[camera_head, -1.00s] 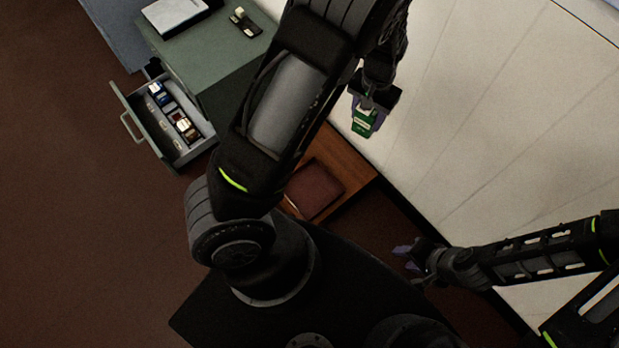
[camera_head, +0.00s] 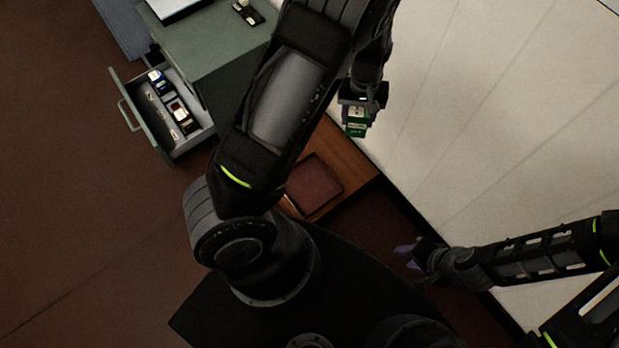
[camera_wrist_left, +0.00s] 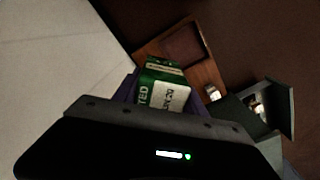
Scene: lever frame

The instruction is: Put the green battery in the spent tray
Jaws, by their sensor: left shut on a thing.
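The green battery (camera_head: 356,129), a green and white box shape, is held between the purple fingers of my left gripper (camera_head: 357,120). In the left wrist view the battery (camera_wrist_left: 163,88) sits between the fingers with its printed label showing. A reddish-brown tray (camera_head: 314,187), which looks like the spent tray, lies on a wooden surface below and to the left of the gripper. The battery is apart from this tray. The tray also shows beyond the battery in the left wrist view (camera_wrist_left: 184,45). My right gripper (camera_head: 406,257) is empty at lower right, its fingertips apart.
An open drawer (camera_head: 158,124) with several small items juts from a green-grey cabinet (camera_head: 205,45) at left. A small dark device (camera_head: 248,12) lies on its top. The wooden surface (camera_head: 347,160) borders a pale wall (camera_head: 470,110) on the right.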

